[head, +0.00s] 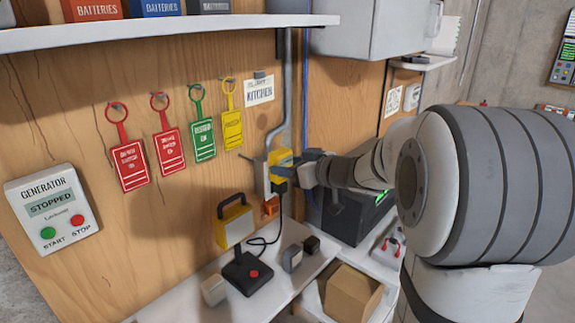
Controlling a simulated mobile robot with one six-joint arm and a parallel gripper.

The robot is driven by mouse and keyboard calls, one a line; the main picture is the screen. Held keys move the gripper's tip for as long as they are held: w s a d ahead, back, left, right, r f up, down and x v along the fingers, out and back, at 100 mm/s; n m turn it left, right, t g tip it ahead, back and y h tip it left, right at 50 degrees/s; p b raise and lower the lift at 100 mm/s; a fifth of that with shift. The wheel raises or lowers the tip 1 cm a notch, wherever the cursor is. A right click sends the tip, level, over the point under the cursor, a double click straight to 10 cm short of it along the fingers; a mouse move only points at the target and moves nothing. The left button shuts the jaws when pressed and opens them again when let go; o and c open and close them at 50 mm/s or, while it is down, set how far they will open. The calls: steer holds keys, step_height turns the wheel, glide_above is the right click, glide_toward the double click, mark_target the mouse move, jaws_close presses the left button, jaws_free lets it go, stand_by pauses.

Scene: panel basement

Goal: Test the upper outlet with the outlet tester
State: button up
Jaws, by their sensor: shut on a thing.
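My gripper (282,166) is at the wooden panel, at the end of my arm coming in from the right. It is shut on a small yellow block (281,155), which looks like the outlet tester. The block is up against the upper part of a pale outlet plate (265,180) under a grey conduit. The upper outlet is hidden behind the block and the fingers, so I cannot tell whether the prongs are in. A black plug (281,187) sits just below, at the lower part of the plate, with a black cord hanging down.
A black box with a red button (247,273), a yellow lantern (234,225) and small blocks stand on the white shelf below. Colored tags (204,140) and a generator panel reading STOPPED (52,209) are at left. A cardboard box (352,293) sits lower right.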

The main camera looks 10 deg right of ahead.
steer(key=shift+w+a, duration=0.1)
stand_by(0.6)
steer(key=o, duration=1.2)
steer(key=s+d+r+m+t+h+b, duration=0.25)
steer(key=s+d+m+h, duration=0.2)
steer(key=d+h, duration=0.25)
steer(key=s+d+f+m+g+h, duration=0.25)
steer(key=s+f+h, duration=0.2)
steer(key=s, duration=0.25)
steer(key=s+a+f+g, duration=0.3)
steer(key=s, duration=0.3)
steer(key=s+a+f+g+y, duration=0.1)
steer(key=s+a+f+g, duration=0.2)
steer(key=s, duration=0.3)
steer(key=s+a+f+g+y, duration=0.1)
steer(key=s+a+f+g, duration=0.1)
steer(key=s, duration=0.4)
steer(key=shift+s+a+f+g+y+b, duration=0.2)
steer(key=shift+a+f, duration=0.15)
steer(key=shift+f, duration=0.25)
steer(key=shift+s+a+f+g+y+b, duration=0.1)
steer(key=shift+a+f+g, duration=0.1)
steer(key=shift+a+f, duration=0.3)
steer(key=shift+d+f, duration=0.1)
steer(key=shift+d, duration=0.1)
